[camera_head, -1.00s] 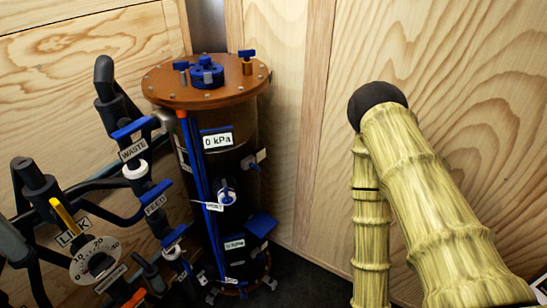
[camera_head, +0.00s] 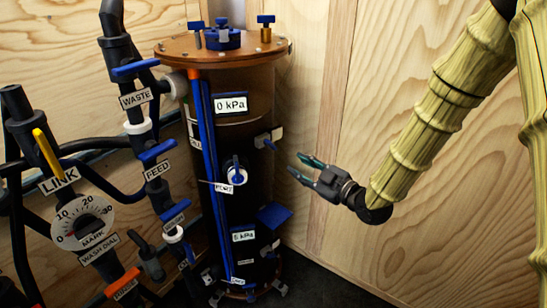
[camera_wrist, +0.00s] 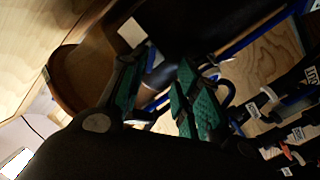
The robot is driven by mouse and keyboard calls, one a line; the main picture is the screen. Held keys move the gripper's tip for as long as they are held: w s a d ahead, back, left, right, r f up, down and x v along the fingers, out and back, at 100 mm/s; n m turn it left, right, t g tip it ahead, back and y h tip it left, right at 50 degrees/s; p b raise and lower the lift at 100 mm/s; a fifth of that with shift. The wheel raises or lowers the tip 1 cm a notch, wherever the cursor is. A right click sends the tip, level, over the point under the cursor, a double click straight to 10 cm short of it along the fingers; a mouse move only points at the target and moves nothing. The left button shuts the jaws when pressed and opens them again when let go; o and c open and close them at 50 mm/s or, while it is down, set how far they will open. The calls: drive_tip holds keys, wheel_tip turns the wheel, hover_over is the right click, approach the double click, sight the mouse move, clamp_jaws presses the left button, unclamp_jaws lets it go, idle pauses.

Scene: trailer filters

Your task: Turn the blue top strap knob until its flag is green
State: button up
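A dark cylindrical filter vessel (camera_head: 258,195) stands upright in the head view. On its upper right side is a small blue knob (camera_head: 269,145) beside a pale plate (camera_head: 277,133); this looks like the top strap knob. I cannot make out a green flag there. My gripper (camera_head: 300,167) is open and empty, to the right of the vessel and a little below that knob, apart from it in the picture. In the wrist view, the green-padded fingers of my gripper (camera_wrist: 167,60) are spread, with a grey rod-like part visible between them, which I cannot identify.
The vessel has an orange-brown lid (camera_head: 225,48) with blue handles. A blue flap (camera_head: 273,215) juts out lower on its right side. Black pipes with WASTE and FEED valves and a wash dial (camera_head: 82,222) fill the left.

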sight(273, 146)
drive_tip(key=shift+n+y, duration=0.5)
drive_tip(key=x, duration=0.3)
drive_tip(key=r+x, duration=0.1)
drive_tip(key=x, duration=0.7)
drive_tip(key=shift+w+a+r, duration=0.1)
drive_tip(key=shift+a+r, duration=0.05)
drive_tip(key=shift+r, duration=0.25)
clamp_jaws()
